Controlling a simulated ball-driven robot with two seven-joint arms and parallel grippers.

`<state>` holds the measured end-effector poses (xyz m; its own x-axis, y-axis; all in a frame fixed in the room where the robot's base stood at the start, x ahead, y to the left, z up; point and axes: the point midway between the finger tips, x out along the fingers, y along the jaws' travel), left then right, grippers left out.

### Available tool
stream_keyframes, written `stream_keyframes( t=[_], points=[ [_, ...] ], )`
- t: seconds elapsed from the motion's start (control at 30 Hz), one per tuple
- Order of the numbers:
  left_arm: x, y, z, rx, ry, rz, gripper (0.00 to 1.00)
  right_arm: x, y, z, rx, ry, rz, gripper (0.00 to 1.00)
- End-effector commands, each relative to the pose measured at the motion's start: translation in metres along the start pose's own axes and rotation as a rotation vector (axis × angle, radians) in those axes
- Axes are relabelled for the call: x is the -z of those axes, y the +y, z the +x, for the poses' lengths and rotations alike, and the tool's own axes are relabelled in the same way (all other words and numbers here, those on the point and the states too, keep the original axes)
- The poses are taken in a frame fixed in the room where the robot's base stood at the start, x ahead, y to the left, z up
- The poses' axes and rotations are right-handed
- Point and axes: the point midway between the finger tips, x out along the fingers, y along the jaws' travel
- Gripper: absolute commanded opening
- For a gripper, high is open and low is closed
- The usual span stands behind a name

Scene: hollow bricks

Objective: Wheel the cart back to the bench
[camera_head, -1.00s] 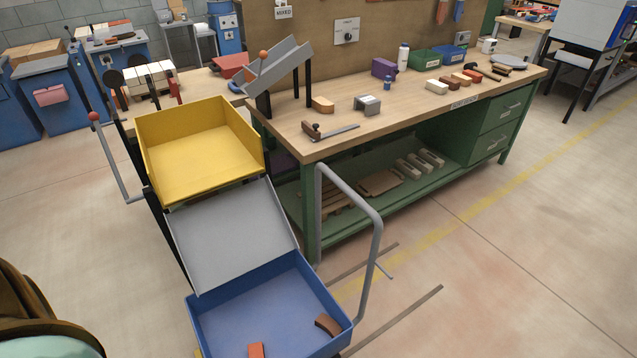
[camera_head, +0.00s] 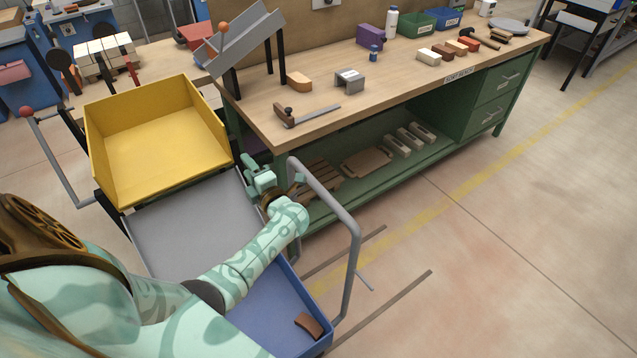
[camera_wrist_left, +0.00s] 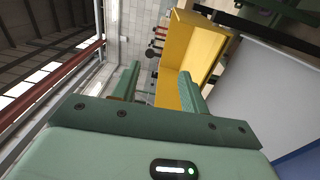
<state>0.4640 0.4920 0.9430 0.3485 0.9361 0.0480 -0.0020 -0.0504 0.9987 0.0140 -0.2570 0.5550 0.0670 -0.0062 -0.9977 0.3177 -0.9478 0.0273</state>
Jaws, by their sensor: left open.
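A grey tubular handle frame (camera_head: 352,240) stands in front of the bench (camera_head: 292,125). It may be the cart's handle; I cannot tell which parts belong to the cart. A blue bin (camera_head: 272,312) beside it holds a brown curved brick (camera_head: 309,325). A grey sloping panel (camera_head: 175,225) and a yellow bin (camera_head: 160,145) sit above the blue bin. My left gripper (camera_head: 257,178) is open and empty, left of the handle frame and apart from it. Its fingers (camera_wrist_left: 158,88) show in the left wrist view, with the yellow bin beyond. My right gripper is not in view.
On the bench stand a grey chute (camera_head: 240,45), a hand tool (camera_head: 305,115), a grey block (camera_head: 349,79) and several bricks. Two dark strips lie on the floor beside the handle frame.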

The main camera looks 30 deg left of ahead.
Motion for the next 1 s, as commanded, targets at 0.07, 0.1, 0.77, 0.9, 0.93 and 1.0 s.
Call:
stream_keyframes(
  t=[0.07, 0.1, 0.77, 0.9, 0.93, 1.0],
  points=[
    [0.016, 0.026, 0.020, 0.171, 0.334, -0.401, 0.44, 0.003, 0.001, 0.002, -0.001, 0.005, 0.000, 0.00],
    [0.017, 0.029, 0.018, 0.291, 0.489, -0.588, 0.44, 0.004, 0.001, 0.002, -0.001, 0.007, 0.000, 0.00],
    [-0.111, 0.079, -0.102, 1.424, 1.120, -1.310, 0.44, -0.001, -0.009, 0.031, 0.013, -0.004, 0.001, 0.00],
    [-0.118, 0.041, -0.104, 1.421, 1.121, -1.308, 0.44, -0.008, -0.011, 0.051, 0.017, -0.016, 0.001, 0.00],
    [-0.120, 0.034, -0.104, 1.421, 1.121, -1.309, 0.44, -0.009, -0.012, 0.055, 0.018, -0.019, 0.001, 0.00],
    [-0.123, 0.017, -0.105, 1.420, 1.122, -1.310, 0.44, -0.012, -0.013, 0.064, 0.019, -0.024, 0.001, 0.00]
  ],
)
